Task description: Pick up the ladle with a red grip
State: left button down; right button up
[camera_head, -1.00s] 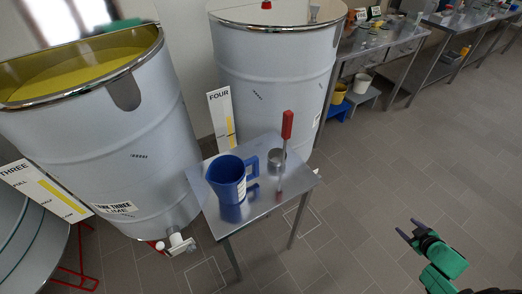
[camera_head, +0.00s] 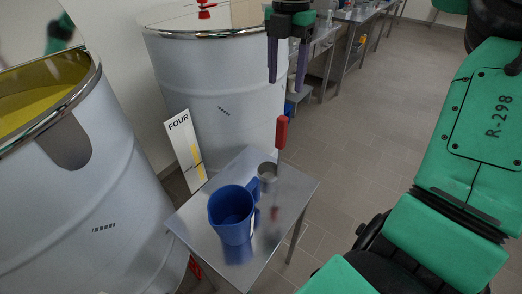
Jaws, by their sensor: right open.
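The ladle with a red grip (camera_head: 281,132) stands upright on a small steel table (camera_head: 292,200), its red grip at the top. Its steel bowl (camera_head: 266,171) is low on the table top. My right gripper (camera_head: 286,84) is open and empty, fingers pointing down. In the picture it is just above the red grip, and I see a gap between them. The exact distance in depth I cannot tell. My left gripper is not in view.
A blue jug (camera_head: 231,212) stands on the same table, close to the ladle at its left. A large steel tank (camera_head: 215,85) marked by a sign FOUR (camera_head: 186,150) stands behind. Another tank (camera_head: 75,190) with yellow contents is at left.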

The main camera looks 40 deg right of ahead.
send_over(283, 117)
jog(key=f, duration=0.4)
jog(key=shift+s+d+f, duration=0.2)
jog(key=shift+s+f, duration=0.15)
jog(key=f, duration=0.2)
jog(key=f+p, duration=0.1)
jog(key=f, duration=0.1)
jog(key=f+p, duration=0.1)
jog(key=f, duration=0.1)
jog(key=shift+w+a+f, duration=0.25)
jog(key=shift+w+f, duration=0.05)
jog(key=shift+d+f, duration=0.15)
jog(key=shift+f, duration=0.2)
jog(key=c, duration=0.5)
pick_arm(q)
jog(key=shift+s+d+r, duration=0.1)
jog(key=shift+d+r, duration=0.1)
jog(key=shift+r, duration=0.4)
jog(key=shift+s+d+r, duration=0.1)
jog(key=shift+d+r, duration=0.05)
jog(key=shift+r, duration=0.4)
pick_arm(e)
grip_shut()
